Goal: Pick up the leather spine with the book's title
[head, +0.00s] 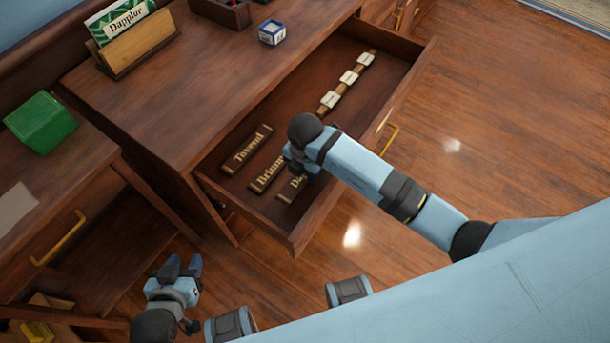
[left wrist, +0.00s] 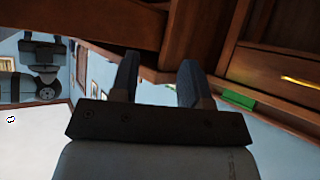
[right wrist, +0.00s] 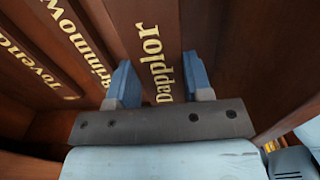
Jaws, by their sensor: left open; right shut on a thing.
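The green book (head: 119,18) titled "Dapplor" stands in a wooden holder on the desk. The open drawer (head: 225,195) holds three leather spines: "Tovend" (head: 246,149), "Brimmow" (head: 265,177) and "Dapplor" (head: 291,188), partly hidden by my right arm. In the right wrist view the Dapplor spine (right wrist: 153,50) lies between the fingers of my right gripper (right wrist: 160,84), which is shut on it, in the drawer. My left gripper (head: 181,267) is open and empty, low beside the desk; its fingers show apart in the left wrist view (left wrist: 158,80).
A strip with pale tiles (head: 348,77) lies in the drawer's far part. A small blue-and-white cube (head: 272,32) is on the desk. A green box (head: 42,122) is on the left cabinet. Floor to the right is clear.

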